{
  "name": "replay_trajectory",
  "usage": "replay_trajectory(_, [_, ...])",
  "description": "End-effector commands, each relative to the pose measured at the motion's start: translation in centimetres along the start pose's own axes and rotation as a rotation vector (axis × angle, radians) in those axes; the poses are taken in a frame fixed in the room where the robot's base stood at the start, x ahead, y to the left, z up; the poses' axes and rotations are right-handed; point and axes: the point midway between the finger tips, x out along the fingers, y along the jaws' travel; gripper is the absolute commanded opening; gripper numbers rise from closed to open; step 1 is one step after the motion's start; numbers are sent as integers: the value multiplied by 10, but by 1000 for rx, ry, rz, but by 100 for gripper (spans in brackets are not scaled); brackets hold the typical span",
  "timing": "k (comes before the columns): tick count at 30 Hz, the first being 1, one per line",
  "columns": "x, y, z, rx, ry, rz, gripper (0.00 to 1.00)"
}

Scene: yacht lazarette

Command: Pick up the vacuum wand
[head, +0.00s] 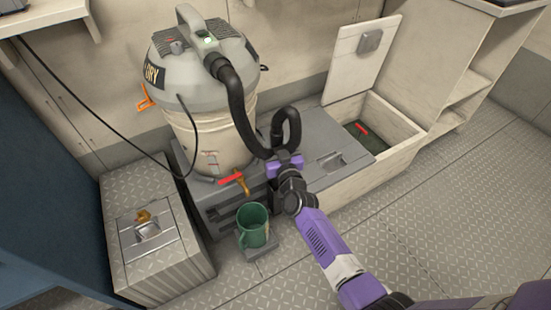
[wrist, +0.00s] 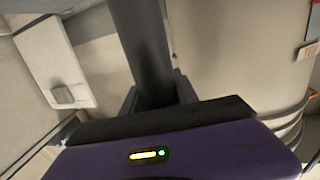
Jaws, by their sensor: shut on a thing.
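The shop vacuum (head: 205,90) stands upright on a grey locker top, with a pale drum and grey lid. Its black hose (head: 236,100) runs from the lid down to my gripper (head: 284,160) and loops up just beyond it. In the wrist view, a dark straight tube, which I take as the vacuum wand (wrist: 140,42), stands between the fingers of my gripper (wrist: 157,95). The gripper is shut on it, low over the locker top beside the drum. My gripper hides the tube's lower end, and the join between hose and wand is not clear.
A green mug (head: 252,224) stands on a small ledge in front of the locker. A ribbed metal box (head: 160,262) with a latch is at left. An open bin (head: 392,128) with raised lid (head: 360,62) is at right. The floor (head: 450,215) at right is clear.

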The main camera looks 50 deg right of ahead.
Motion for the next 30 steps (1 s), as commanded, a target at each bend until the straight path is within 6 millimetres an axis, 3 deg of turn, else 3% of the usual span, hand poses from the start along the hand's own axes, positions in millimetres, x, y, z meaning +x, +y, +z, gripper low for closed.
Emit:
replay_trajectory(8, [0,0,-15,1,2,0,0])
replay_trajectory(30, [0,0,-102,1,2,0,0])
